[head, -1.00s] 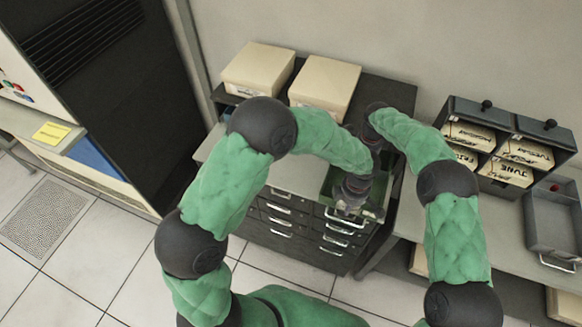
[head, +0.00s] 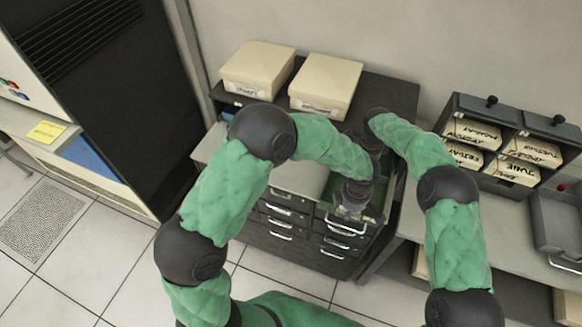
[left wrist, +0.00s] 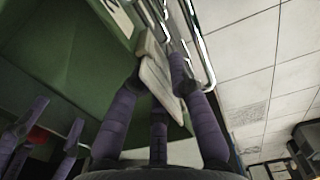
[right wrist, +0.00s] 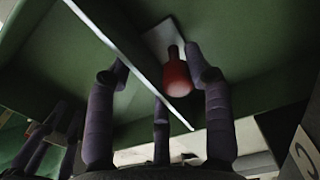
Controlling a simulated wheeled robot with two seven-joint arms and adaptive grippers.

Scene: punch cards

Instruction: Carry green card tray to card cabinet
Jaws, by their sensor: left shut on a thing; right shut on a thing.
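The green card tray (head: 378,208) is partly hidden behind my grippers and forearms in the head view. It fills much of the left wrist view (left wrist: 60,60) and right wrist view (right wrist: 250,60). My left gripper (head: 350,205) is shut on its near side, with a pale piece between the fingers in the left wrist view. My right gripper (head: 378,130) is shut on its far side, by a thin wall and a red knob (right wrist: 176,75). The dark card cabinet (head: 290,240), with several handled drawers, stands below and left of the tray.
Two beige boxes (head: 257,70) stand behind on the dark top. A rack of labelled card drawers (head: 505,140) and a grey tray (head: 558,220) sit on the bench at right. A tall black cabinet (head: 115,110) stands at left. The tiled floor (head: 110,255) in front is open.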

